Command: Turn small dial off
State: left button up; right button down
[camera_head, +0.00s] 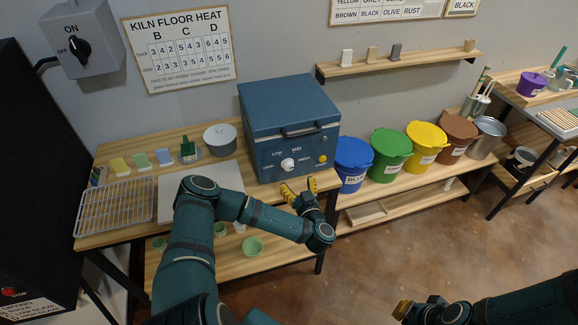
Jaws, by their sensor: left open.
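A blue kiln box (290,110) stands on the wooden bench. A white round dial (288,164) is on its front, with small labels around it; I cannot read its setting for sure. A grey wall box (88,60) at the upper left has a black knob (80,47) with ON and OFF marks; where it points is unclear. My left gripper (300,187) is open, its yellow fingertips just below the white dial, apart and empty. My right gripper (402,310) is low at the bottom right, far from both; its finger gap is not clear.
A yellow button (323,159) sits right of the white dial. Lidded buckets, including a blue one (353,160), stand right of the kiln box. The floor at lower right is clear.

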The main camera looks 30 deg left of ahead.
aim_at(289, 167)
pick_arm(q)
jog(key=shift+b+x, duration=1.05)
jog(key=shift+b, duration=0.1)
jog(key=shift+w+a+b, duration=0.35)
jog(key=shift+a+b, duration=0.1)
jog(key=shift+b, duration=0.25)
jog(key=x, duration=0.4)
jog(key=shift+w+a+r, duration=0.1)
jog(key=shift+w+a, duration=0.05)
jog(key=shift+a, duration=0.2)
jog(key=shift+w+a, duration=0.35)
jog(key=shift+w, duration=0.05)
jog(key=c, duration=1.1)
jog(key=shift+s+r, duration=0.1)
grip_shut()
